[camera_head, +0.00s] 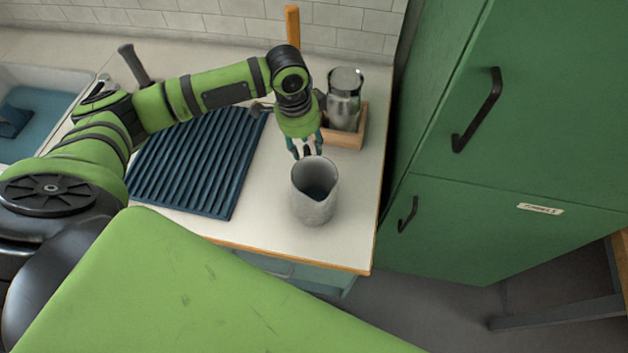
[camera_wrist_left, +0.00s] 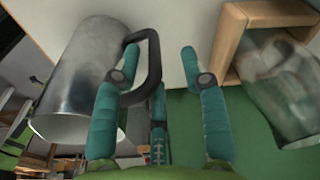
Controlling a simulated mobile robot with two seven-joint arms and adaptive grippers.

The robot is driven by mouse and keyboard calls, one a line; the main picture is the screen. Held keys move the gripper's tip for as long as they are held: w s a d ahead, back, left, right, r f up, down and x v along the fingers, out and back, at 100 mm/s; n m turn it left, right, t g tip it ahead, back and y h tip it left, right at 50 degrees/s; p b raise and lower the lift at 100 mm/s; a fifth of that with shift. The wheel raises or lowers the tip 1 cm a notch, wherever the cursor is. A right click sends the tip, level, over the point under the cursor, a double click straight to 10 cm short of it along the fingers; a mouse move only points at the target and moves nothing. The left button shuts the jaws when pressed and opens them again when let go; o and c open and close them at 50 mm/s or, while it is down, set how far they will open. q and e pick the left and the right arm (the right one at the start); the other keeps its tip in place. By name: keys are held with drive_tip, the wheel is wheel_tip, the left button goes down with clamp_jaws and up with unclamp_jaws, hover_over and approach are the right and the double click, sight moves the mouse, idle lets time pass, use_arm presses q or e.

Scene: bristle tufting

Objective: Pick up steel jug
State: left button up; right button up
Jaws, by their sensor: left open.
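The steel jug (camera_head: 316,195) stands upright on the counter near its front right corner, with its open mouth and spout showing in the head view. In the left wrist view the jug (camera_wrist_left: 80,75) is at the left, with its dark handle (camera_wrist_left: 146,65) toward the middle. My left gripper (camera_head: 306,153) is just behind the jug's rim, fingers pointing down. Its teal fingers (camera_wrist_left: 158,95) are open in the wrist view. One finger overlaps the handle in the picture; I cannot tell if they touch. My right gripper is not in view.
A wooden box (camera_head: 345,138) holding a glass jar (camera_head: 344,98) stands close behind and right of the jug. A ribbed blue mat (camera_head: 190,165) lies to the left. A tall green cabinet (camera_head: 520,130) stands at the right. The counter's front edge is close to the jug.

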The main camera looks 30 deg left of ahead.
sight(312, 183)
use_arm(q)
drive_tip(key=f, duration=0.3)
drive_tip(key=shift+s+d+f+p, duration=0.1)
drive_tip(key=shift+d+f+p, duration=0.15)
drive_tip(key=shift+d+p, duration=0.1)
drive_tip(key=shift+f, duration=0.25)
clamp_jaws()
drive_tip(key=shift+r, duration=0.1)
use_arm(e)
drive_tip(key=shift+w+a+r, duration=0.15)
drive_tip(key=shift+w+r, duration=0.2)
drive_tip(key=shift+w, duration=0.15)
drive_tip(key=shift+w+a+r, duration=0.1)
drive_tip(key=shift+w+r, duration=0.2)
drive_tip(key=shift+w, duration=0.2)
use_arm(q)
drive_tip(key=shift+r, duration=0.1)
